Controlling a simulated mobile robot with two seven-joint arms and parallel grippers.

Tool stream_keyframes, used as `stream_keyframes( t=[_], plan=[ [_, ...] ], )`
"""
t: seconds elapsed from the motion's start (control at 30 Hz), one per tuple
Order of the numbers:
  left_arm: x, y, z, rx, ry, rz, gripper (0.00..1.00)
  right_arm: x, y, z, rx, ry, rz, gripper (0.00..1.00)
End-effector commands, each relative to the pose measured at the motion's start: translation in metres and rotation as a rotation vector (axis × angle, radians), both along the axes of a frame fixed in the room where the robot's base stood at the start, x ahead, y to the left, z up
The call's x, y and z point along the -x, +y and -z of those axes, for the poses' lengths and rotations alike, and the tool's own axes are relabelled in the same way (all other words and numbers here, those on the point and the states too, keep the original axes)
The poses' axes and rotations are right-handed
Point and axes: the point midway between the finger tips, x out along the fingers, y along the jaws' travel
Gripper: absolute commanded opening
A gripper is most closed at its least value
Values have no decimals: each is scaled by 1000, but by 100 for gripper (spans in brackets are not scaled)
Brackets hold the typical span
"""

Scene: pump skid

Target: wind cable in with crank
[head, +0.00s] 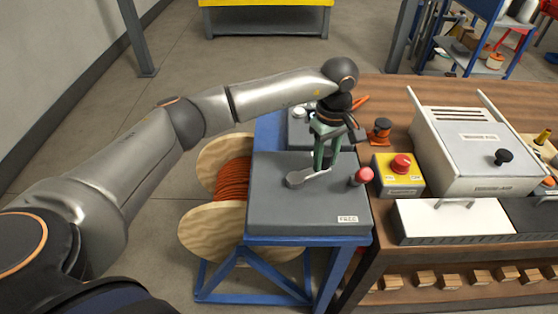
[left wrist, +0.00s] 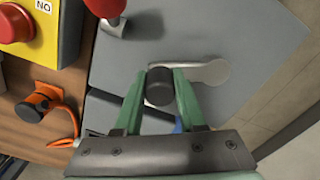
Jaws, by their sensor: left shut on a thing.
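The crank is a light metal arm (head: 310,177) on top of a grey box (head: 275,208), and its arm also shows in the left wrist view (left wrist: 204,73). The crank's dark round knob (left wrist: 160,86) sits between the green fingers of my left gripper (left wrist: 161,90), which is shut on it. In the head view my left gripper (head: 324,158) points down over the box and hides the knob. A wooden drum (head: 205,228) with orange cable (head: 233,180) stands at the left of the box. My right gripper is in neither view.
A red-knobbed lever (head: 361,176) stands at the box's right edge. A yellow box with a red button (head: 401,164) and a grey machine (head: 470,140) stand to the right on the wooden bench. The floor at left is clear.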

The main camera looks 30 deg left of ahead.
Motion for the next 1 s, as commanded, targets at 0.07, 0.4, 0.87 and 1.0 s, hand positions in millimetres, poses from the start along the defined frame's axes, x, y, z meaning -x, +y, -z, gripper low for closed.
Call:
stream_keyframes(
  t=[0.07,0.4,0.87,1.0],
  plan=[
    [3,-4,-1,-3,-1,-2,0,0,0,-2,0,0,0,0],
    [13,-15,0,-6,-2,-5,0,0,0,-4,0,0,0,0],
    [22,-22,1,-6,0,-7,0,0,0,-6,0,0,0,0],
    [21,-21,0,-8,-3,-10,42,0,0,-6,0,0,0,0]
  ],
)
